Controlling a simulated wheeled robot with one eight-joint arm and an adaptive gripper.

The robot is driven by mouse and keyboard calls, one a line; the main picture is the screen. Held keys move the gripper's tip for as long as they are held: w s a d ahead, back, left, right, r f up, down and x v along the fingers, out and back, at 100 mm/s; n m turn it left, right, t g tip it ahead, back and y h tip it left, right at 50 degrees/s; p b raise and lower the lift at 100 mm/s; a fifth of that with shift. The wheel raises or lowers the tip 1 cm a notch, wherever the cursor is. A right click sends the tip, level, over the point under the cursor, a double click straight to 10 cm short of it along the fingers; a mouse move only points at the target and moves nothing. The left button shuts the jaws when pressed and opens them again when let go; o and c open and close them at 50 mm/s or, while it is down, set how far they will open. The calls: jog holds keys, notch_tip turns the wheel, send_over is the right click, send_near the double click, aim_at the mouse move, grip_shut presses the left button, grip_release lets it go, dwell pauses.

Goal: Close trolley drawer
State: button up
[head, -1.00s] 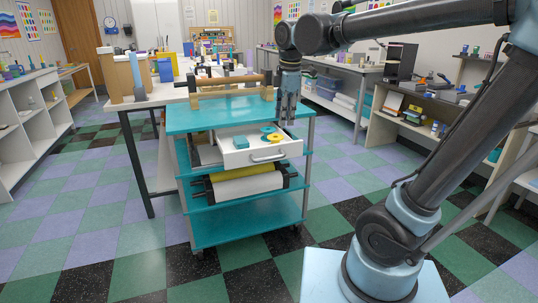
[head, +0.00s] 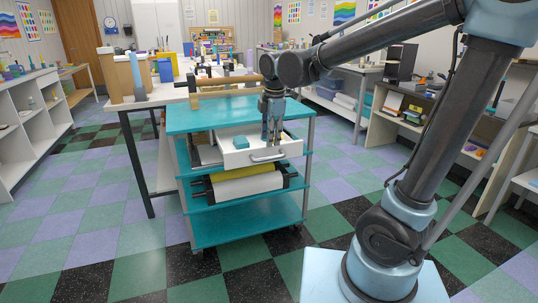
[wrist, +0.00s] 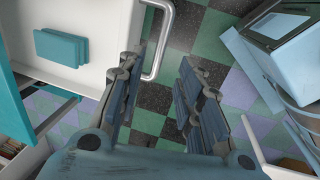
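The white trolley drawer (head: 235,160) is pulled partway out of the teal trolley (head: 183,118), just below its top. Its metal bar handle (head: 267,156) is on the front face. In the wrist view the handle (wrist: 166,40) lies beyond my fingertips, near the left finger. My gripper (head: 271,143) is open and empty, pointing down at the right part of the drawer front. In the wrist view my gripper (wrist: 160,84) has floor showing between its fingers. Whether it touches the drawer cannot be told. A teal block (head: 241,142) lies inside the drawer.
A paper roll (head: 245,186) lies on the shelf below the drawer. A white worktable (head: 140,100) stands behind at left. The chequered floor in front of the trolley is clear.

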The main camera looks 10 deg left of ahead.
jog(key=shift+w+a+f, duration=0.15)
jog(key=shift+w+f, duration=0.05)
jog(key=shift+f, duration=1.1)
jog(key=shift+w+a+f, duration=0.1)
jog(key=shift+w+f, duration=0.15)
jog(key=shift+f, duration=1.05)
jog(key=shift+w+a+f, duration=0.15)
jog(key=shift+w+f, duration=0.05)
jog(key=shift+f, duration=1.1)
grip_shut()
jog(key=shift+a, duration=0.15)
jog(key=shift+w, duration=0.1)
send_over(251, 142)
jog(key=shift+s+d, duration=0.35)
jog(key=shift+s, duration=0.1)
grip_release()
